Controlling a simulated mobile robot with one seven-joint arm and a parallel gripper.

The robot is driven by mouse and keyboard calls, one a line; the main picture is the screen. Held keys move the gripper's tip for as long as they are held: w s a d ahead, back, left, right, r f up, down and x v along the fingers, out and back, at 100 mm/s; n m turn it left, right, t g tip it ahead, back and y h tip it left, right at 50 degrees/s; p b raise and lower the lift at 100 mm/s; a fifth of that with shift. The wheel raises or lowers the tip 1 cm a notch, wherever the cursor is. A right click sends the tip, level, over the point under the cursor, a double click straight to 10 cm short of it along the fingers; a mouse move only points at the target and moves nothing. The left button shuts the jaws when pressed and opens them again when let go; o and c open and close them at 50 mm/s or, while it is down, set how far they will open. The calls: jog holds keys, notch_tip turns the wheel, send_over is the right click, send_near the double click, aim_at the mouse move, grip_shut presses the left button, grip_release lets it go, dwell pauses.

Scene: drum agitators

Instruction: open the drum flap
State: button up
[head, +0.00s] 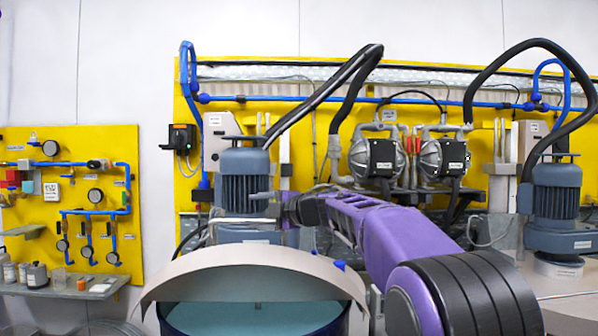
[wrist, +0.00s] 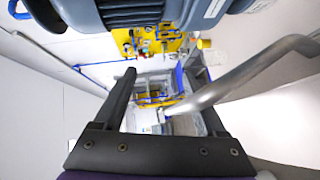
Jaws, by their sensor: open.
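The drum (head: 335,322) stands at the lower middle of the head view, its front cut off by the frame edge. A pale beige curved cover piece (head: 250,257) arches over its back, with a teal surface visible below; I cannot tell how far the flap is raised. My gripper (wrist: 157,71) is open in the wrist view, with two dark fingers apart and nothing held between them. A grey metal bar (wrist: 225,87) runs close by the right finger; I cannot tell whether they touch. In the head view my purple arm reaches left toward the motor, and the fingertips are unclear.
A blue-grey agitator motor (head: 245,180) stands behind the drum, and fills the top of the wrist view (wrist: 150,10). A second motor (head: 556,200) is at right. Pumps (head: 376,158) and hoses line the yellow wall panel. A shelf (head: 75,288) with bottles is at left.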

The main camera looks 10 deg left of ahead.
jog(key=d+r, duration=0.1)
jog(key=r, duration=0.1)
jog(key=d+r, duration=0.2)
jog(key=shift+w, duration=0.1)
jog(key=shift+o, duration=0.8)
jog(key=shift+w+d+r, duration=0.1)
jog(key=shift+d+r, duration=1.1)
jog(key=shift+d, duration=0.05)
jog(key=shift+c, duration=0.8)
jog(key=d+r, duration=0.4)
jog(key=shift+s+d, duration=0.2)
jog(key=shift+d, duration=0.15)
jog(key=b+v, duration=0.1)
jog(key=v, duration=1.6)
jog(key=shift+d, duration=0.2)
jog(key=shift+s+f+b, duration=0.1)
jog(key=shift+s+b, duration=0.05)
jog(key=shift+b, duration=0.15)
